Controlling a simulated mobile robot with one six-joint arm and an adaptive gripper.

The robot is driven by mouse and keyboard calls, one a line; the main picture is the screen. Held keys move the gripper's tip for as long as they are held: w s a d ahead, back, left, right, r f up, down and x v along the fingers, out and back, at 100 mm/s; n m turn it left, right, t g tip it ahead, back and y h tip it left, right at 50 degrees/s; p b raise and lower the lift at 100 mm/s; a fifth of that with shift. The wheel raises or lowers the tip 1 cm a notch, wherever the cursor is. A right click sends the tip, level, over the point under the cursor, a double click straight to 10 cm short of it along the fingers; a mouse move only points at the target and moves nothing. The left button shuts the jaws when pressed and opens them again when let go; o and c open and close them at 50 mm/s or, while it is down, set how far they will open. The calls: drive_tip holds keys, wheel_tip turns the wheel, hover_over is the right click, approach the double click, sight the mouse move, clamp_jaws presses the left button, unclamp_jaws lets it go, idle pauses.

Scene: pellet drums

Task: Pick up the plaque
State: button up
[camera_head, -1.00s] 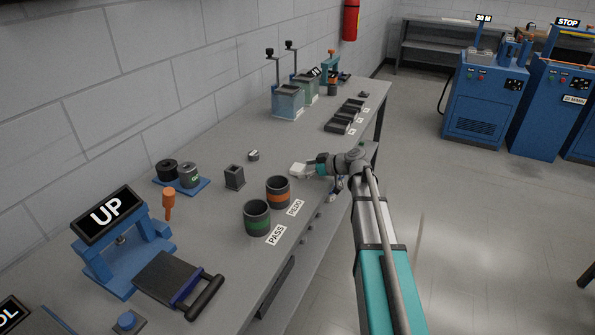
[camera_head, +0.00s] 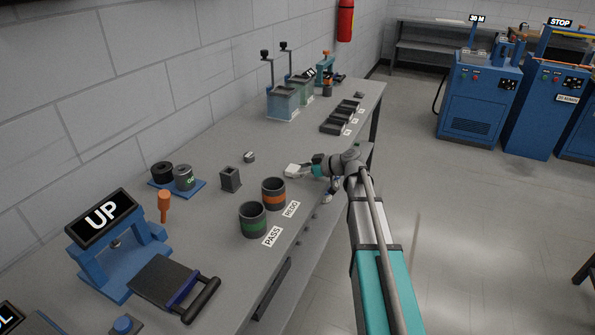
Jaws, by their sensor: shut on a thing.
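My gripper (camera_head: 304,171) is at the front edge of the grey bench, to the right of the orange-banded cup. It is shut on a small, pale, blocky piece, which I take to be the plaque (camera_head: 292,170). The piece is at the gripper's tip, just over the bench top. It is too small to tell whether it touches the bench or shows any writing. The fingers themselves are hard to make out at this size.
The orange-banded cup (camera_head: 273,193) and green-banded cup (camera_head: 252,219) stand close by on the bench (camera_head: 215,218). Dark trays (camera_head: 342,117) lie farther along. Bare bench separates them.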

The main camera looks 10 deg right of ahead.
drive_tip(key=shift+r, duration=0.1)
drive_tip(key=shift+r+p, duration=0.95)
drive_tip(key=shift+p, duration=0.1)
drive_tip(key=s+a+r+p, duration=0.1)
drive_tip(key=s+r+p, duration=1)
drive_tip(key=s, duration=0.3)
